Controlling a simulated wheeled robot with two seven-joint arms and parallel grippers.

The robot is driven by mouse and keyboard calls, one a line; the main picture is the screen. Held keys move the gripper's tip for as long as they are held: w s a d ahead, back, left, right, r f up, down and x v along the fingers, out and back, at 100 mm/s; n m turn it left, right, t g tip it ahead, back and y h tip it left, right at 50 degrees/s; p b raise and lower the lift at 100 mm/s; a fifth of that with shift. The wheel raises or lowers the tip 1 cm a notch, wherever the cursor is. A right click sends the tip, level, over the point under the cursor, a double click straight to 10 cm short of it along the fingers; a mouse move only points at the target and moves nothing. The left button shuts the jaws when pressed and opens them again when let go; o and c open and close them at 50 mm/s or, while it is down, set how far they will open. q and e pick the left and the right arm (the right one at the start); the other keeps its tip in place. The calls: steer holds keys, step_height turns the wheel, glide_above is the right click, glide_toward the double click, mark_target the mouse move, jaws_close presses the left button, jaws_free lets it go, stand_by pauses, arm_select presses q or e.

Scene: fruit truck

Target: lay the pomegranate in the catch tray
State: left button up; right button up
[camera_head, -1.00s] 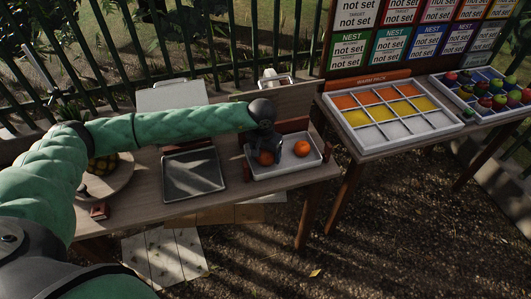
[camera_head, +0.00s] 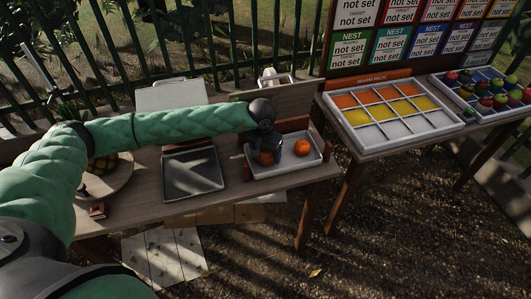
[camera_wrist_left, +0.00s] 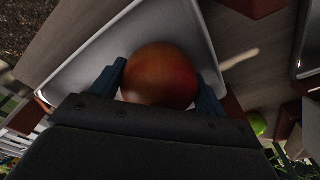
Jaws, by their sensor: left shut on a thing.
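The pomegranate (camera_wrist_left: 160,76), a round reddish-brown fruit, sits between the fingers of my left gripper (camera_wrist_left: 163,92) in the left wrist view. In the head view it shows as an orange-red ball (camera_head: 265,158) under my dark left gripper (camera_head: 267,143). The gripper is shut on it, over the left part of the white catch tray (camera_head: 262,175). The tray's pale floor also shows around the fruit in the left wrist view (camera_wrist_left: 92,68). I cannot tell whether the fruit touches the floor. My right gripper is out of view.
Another orange-red fruit (camera_head: 302,148) lies in the right part of the white tray. A dark shallow tray (camera_head: 193,173) stands to the left. A divided colour tray (camera_head: 395,112) and a fruit crate (camera_head: 490,90) stand on the right table. A green fruit (camera_wrist_left: 258,125) shows in the wrist view.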

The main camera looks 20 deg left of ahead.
arm_select(q)
steer(key=o, duration=1.2)
steer(key=shift+c, duration=0.2)
steer(key=shift+f, duration=0.1)
steer(key=shift+r, duration=4.6)
